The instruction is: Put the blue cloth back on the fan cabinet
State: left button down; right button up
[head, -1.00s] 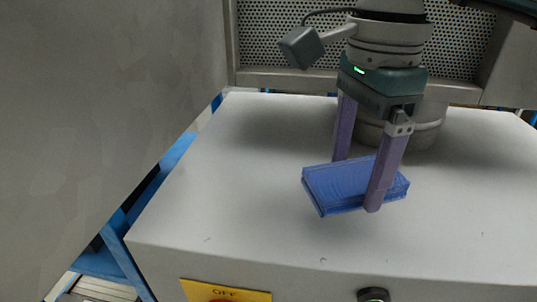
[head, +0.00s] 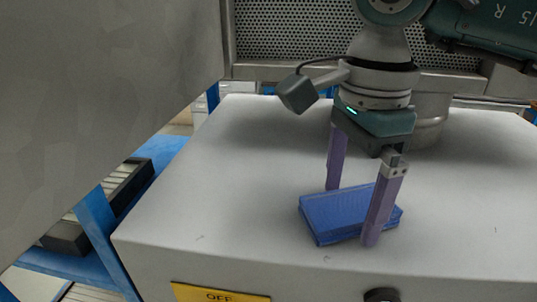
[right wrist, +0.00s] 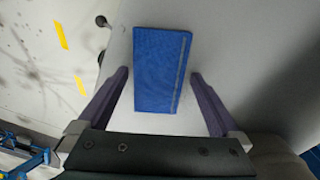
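The blue cloth (head: 335,214) is a folded flat block. It lies on the light grey top of the fan cabinet (head: 225,205), near the front edge. My right gripper (head: 351,215) points down over the cloth, its two purple fingers open on either side of it. In the right wrist view, the cloth (right wrist: 158,60) lies between the open fingers of the right gripper (right wrist: 158,73), with a narrow gap at each side. My left gripper is not in view.
A yellow OFF label (head: 220,294) and a dark knob (head: 381,295) are on the cabinet's front. A perforated metal panel (head: 290,40) stands behind. A large grey surface (head: 90,90) fills the left, with blue framing (head: 95,215) below it. The cabinet top left of the cloth is clear.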

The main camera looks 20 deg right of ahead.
aim_at(349, 202)
notch_tip(349, 202, up, 8)
jog(key=b, duration=0.3)
jog(key=shift+w+r, duration=0.1)
jog(key=shift+r, duration=0.1)
notch_tip(349, 202, up, 4)
jog(key=shift+f, duration=0.15)
